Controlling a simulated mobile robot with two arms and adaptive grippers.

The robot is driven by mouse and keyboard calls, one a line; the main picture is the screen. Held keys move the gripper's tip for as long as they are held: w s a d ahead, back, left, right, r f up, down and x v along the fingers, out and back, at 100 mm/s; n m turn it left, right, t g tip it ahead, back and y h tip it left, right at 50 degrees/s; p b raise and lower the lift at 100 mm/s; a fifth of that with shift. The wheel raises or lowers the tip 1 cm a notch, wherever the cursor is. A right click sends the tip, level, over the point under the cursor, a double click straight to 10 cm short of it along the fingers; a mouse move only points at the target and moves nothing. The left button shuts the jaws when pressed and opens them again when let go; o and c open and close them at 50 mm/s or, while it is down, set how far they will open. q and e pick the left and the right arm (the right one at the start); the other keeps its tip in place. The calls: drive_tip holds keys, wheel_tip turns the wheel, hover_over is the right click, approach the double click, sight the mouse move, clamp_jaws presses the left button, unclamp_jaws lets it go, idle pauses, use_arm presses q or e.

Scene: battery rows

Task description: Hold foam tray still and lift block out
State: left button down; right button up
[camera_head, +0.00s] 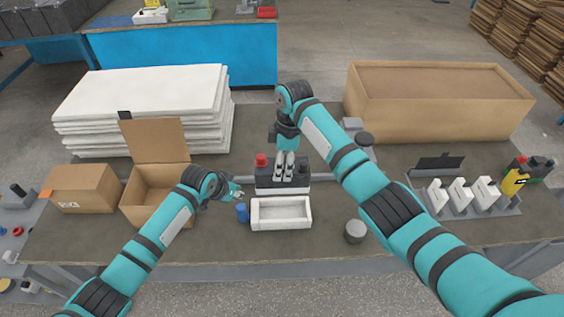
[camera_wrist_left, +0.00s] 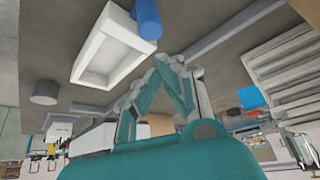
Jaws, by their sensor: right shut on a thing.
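The white foam tray (camera_head: 281,226) lies on the table with its hollow showing empty. It also shows in the left wrist view (camera_wrist_left: 92,72). A dark grey block (camera_head: 262,182) with a red cap on its left end is just behind the tray's back rim in the head view. My right gripper (camera_head: 284,174) points down and is shut on the block; I cannot tell how high the block is held. My left gripper (camera_head: 236,190) is beside the tray's back left corner, apart from it. Its fingers show in the left wrist view (camera_wrist_left: 172,66), but their opening is unclear.
A blue cylinder (camera_head: 242,212) stands against the tray's left side. A grey cylinder (camera_head: 355,231) stands to the right. An open cardboard box (camera_head: 143,207), stacked white sheets (camera_head: 140,92), a large brown box (camera_head: 440,110) and a rack of white pieces (camera_head: 462,195) surround the workspace.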

use_arm(q)
drive_tip(key=shift+r, duration=0.1)
use_arm(e)
drive_tip(key=shift+w+r, duration=0.15)
drive_tip(key=shift+r, duration=0.05)
